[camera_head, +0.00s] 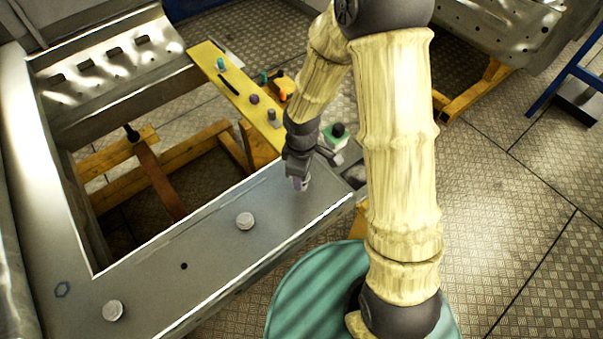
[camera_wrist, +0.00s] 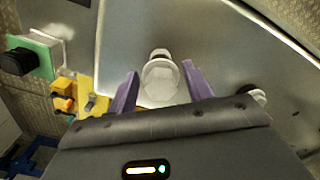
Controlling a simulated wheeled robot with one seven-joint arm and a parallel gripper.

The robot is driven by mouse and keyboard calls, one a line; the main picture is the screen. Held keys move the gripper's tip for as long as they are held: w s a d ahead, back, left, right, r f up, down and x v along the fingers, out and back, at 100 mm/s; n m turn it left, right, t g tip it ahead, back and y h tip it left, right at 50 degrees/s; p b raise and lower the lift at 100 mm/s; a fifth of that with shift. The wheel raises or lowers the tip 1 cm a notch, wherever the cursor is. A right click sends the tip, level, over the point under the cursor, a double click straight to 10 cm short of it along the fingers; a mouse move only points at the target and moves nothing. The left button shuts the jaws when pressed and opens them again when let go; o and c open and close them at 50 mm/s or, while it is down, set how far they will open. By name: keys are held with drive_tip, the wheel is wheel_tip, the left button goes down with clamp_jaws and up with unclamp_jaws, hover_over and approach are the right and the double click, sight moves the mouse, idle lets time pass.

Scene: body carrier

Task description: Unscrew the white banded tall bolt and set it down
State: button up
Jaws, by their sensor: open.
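A pale tall bolt (camera_wrist: 161,80) with a wide hexagonal head stands on the grey metal frame (camera_head: 200,255) in the wrist view. I cannot make out a band on it. My gripper (camera_head: 300,184) points down over the far right part of the frame in the head view and hides the bolt there. In the wrist view my gripper (camera_wrist: 160,70) is open, its two purple fingers on either side of the bolt head, with gaps showing. A second pale bolt (camera_wrist: 258,96) shows at right, partly behind my gripper.
Two pale bolts (camera_head: 245,221) (camera_head: 113,310) stand along the frame's near side. A yellow strip (camera_head: 233,85) with small coloured parts lies behind my gripper. A green-and-white box with a black knob (camera_head: 337,132) sits right of it. The frame has a large opening at left.

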drive_tip(key=shift+m, duration=0.4)
drive_tip(key=shift+m, duration=0.9)
drive_tip(key=shift+b, duration=0.3)
drive_tip(key=shift+m, duration=0.8)
drive_tip(key=shift+m+b, duration=0.45)
drive_tip(key=shift+m, duration=0.35)
